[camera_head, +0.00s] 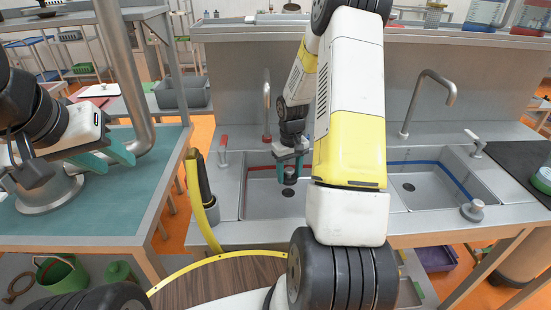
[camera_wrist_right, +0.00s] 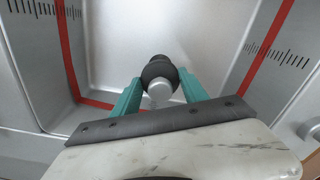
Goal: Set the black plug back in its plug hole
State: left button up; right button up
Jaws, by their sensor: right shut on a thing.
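My right gripper (camera_head: 289,165) reaches down into the left sink basin (camera_head: 255,203), which has a red line around its walls. It is shut on the black plug (camera_head: 290,179), held between the teal fingers. In the right wrist view the plug (camera_wrist_right: 158,68) has a black round body and a pale grey knob, between the fingertips (camera_wrist_right: 160,95). A dark plug hole (camera_head: 288,193) shows in the basin floor just below the plug in the head view; in the wrist view it is hidden. My left gripper (camera_head: 112,160) is over the teal-topped table, open and empty.
The right basin (camera_head: 440,190) has a blue line and a drain (camera_head: 408,187). A grey knobbed plug (camera_head: 473,210) sits on its front rim. Faucets (camera_head: 266,105) (camera_head: 432,95) stand behind both basins.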

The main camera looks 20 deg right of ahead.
aim_at(289, 180)
jog(key=shift+f, duration=0.5)
dwell(0.8)
jog(key=shift+f, duration=1.1)
jog(key=shift+f, duration=0.1)
jog(key=shift+f, duration=0.8)
jog(key=shift+f, duration=0.45)
jog(key=o, duration=2.1)
jog(key=shift+r, duration=0.15)
jog(key=shift+r, duration=3.4)
